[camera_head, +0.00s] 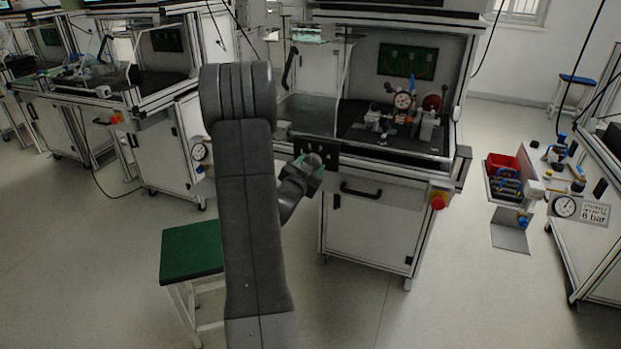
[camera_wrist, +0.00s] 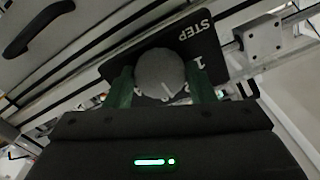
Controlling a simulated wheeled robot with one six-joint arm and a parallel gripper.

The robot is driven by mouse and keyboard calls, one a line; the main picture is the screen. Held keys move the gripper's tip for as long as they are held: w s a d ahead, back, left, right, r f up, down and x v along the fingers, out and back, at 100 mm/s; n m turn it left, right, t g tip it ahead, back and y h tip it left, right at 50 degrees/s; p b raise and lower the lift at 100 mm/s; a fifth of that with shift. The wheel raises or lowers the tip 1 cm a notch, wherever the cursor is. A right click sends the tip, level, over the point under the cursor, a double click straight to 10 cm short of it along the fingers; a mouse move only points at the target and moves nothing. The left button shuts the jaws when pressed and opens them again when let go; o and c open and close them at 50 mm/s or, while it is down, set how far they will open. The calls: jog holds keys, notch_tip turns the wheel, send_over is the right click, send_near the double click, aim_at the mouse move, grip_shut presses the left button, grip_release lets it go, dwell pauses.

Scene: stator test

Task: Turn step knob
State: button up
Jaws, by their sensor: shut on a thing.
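The step knob (camera_wrist: 158,68) is a round grey knob with a thin white pointer line, seen in the wrist view. It sits on a black plate (camera_wrist: 206,47) marked "STEP", with a "1" beside the knob and other marks partly covered. My gripper (camera_wrist: 161,88) has a green finger on each side of the knob and is shut on it. The pointer line lies toward the lower right of the knob in the wrist view. In the head view my gripper (camera_head: 308,166) is at the black panel (camera_head: 327,153) on the bench front; the knob cannot be made out there.
The white test bench (camera_head: 365,228) has a black handle (camera_head: 360,189) and a red emergency button (camera_head: 438,201) right of my gripper. A pressure gauge (camera_head: 200,151) is at left. A green-topped stool (camera_head: 191,251) stands at lower left. The floor in front is open.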

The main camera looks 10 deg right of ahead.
jog(key=m+b, duration=0.5)
jog(key=b, duration=0.1)
jog(key=shift+b, duration=0.3)
dwell(0.4)
jog(key=o, duration=1)
jog(key=v, duration=1.3)
jog(key=shift+s+a, duration=0.25)
jog(key=shift+s, duration=0.1)
